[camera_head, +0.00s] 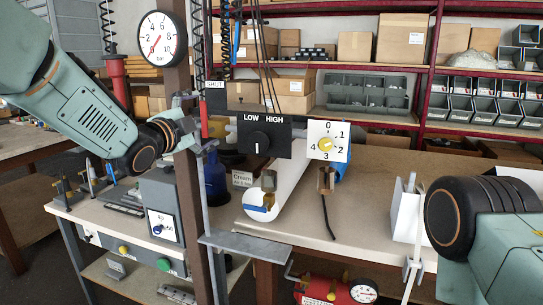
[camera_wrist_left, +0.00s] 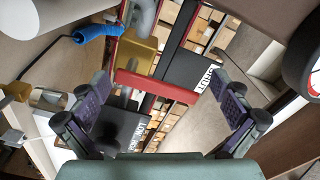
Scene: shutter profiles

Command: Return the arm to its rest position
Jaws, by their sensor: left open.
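My left arm (camera_head: 80,105) reaches in from the left in the head view. Its gripper (camera_head: 195,135) is in front of the upright post, beside the black SHUT plate (camera_head: 215,85) and the red handle (camera_head: 204,117). In the left wrist view the two fingers of my left gripper (camera_wrist_left: 163,115) are spread wide with nothing between their pads. The red handle (camera_wrist_left: 155,88), a brass body (camera_wrist_left: 137,52) and the SHUT plate (camera_wrist_left: 205,78) show beyond the fingertips. My right arm (camera_head: 490,235) is at the lower right; its gripper is not clear.
A pressure gauge (camera_head: 160,38) is on the post above my left gripper. A LOW/HIGH switch box (camera_head: 262,136) and a yellow-knob dial (camera_head: 327,140) hang at the centre. A workbench (camera_head: 300,225) holds a white cylinder. A red tank (camera_head: 330,290) is below.

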